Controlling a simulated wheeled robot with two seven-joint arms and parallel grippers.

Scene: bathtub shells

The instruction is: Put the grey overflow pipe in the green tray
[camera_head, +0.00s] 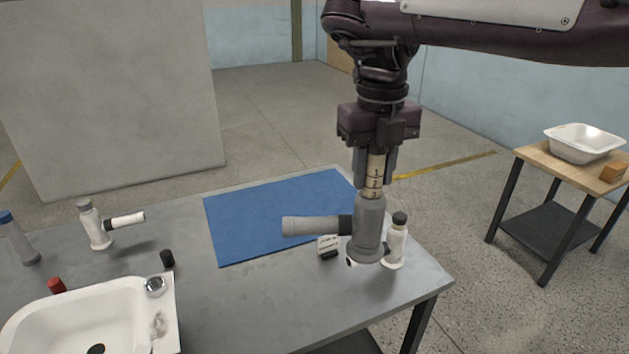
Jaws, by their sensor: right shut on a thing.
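The grey overflow pipe (370,222) hangs upright in my right gripper (376,180), its side branch (310,226) pointing left with a black ring at the joint. A beige, marked upper section of it shows between the fingers. My right gripper is shut on this upper part and points down. The pipe appears to be over the right part of the grey table, in front of the blue mat; its exact height is hard to tell. The green tray is not in view. My left gripper is not in view.
The blue mat (265,215) is bare. A white pipe (95,226) and white basin (164,322) occupy the left. A side table (535,155) stands right.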

